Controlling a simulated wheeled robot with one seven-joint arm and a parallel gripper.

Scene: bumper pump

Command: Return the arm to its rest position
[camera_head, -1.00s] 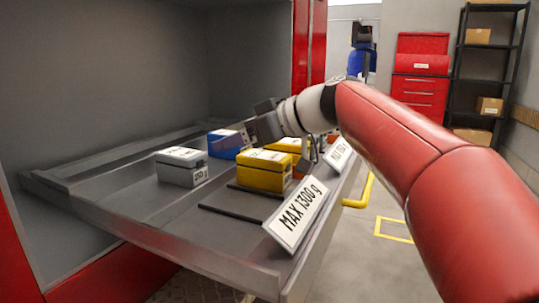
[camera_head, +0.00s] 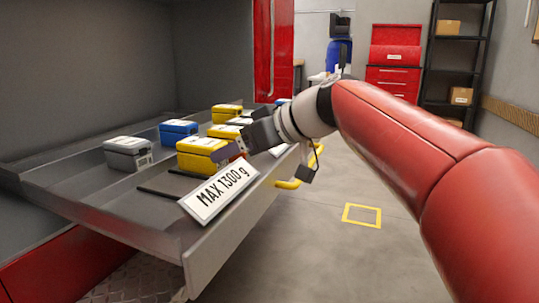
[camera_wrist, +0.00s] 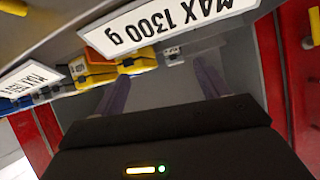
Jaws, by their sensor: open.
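My red and white arm reaches in from the right in the head view. My gripper (camera_head: 228,154) is at the drawer's right side, close to the near yellow box (camera_head: 200,158) and above or beside the front edge; the exact gap cannot be told. In the wrist view my gripper (camera_wrist: 160,88) shows two purple fingers spread apart with nothing held between them. The wrist view also shows the "MAX 1300 g" sign (camera_wrist: 165,22) upside down, beyond the fingers.
The open grey drawer (camera_head: 85,198) holds a grey box (camera_head: 127,155), a blue box (camera_head: 178,132) and several yellow boxes. The label sign (camera_head: 218,192) stands on its front edge. A yellow handle (camera_head: 290,184) juts out. Open floor (camera_head: 330,255) lies right of the drawer.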

